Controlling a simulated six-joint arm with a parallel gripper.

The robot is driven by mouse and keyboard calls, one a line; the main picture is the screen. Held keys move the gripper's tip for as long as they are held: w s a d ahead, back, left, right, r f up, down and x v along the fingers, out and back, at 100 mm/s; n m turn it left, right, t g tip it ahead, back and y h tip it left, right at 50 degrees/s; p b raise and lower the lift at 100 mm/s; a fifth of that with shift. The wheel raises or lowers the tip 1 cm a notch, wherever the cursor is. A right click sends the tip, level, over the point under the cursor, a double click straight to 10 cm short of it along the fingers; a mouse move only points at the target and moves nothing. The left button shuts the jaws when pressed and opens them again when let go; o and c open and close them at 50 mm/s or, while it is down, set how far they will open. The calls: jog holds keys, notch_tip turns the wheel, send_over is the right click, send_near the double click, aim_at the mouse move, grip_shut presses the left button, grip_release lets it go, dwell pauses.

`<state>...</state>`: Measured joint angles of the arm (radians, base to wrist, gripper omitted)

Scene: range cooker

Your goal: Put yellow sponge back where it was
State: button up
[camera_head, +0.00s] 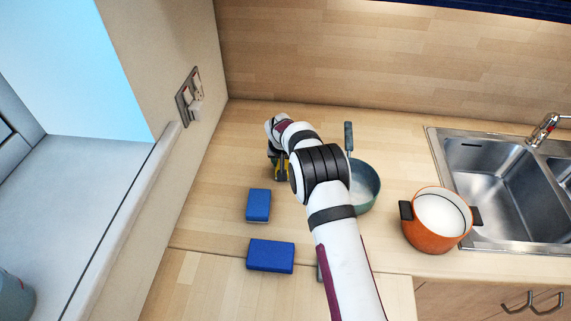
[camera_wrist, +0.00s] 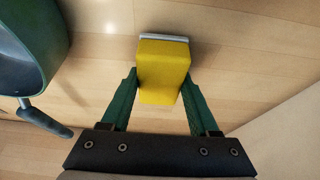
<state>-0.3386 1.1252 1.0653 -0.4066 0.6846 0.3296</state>
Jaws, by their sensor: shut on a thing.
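The yellow sponge (camera_wrist: 162,72) is between the two green fingers of my gripper (camera_wrist: 160,92) in the wrist view. It is a yellow block with a pale grey layer along its far edge. My gripper is shut on it. In the head view my gripper (camera_head: 279,164) is at the back left of the wooden worktop, and only a small yellow part shows there, mostly hidden by my arm. I cannot tell whether the sponge touches the worktop.
Two blue sponges (camera_head: 258,205) (camera_head: 270,255) lie on the worktop in front. A green pan (camera_head: 366,187) stands right of my gripper, partly behind my arm. An orange pot (camera_head: 428,237) stands beside the sink (camera_head: 492,185). A wall with a socket (camera_head: 189,97) bounds the left.

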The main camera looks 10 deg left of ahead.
jog(key=shift+f, duration=0.45)
jog(key=shift+f, duration=0.1)
jog(key=o, duration=1.3)
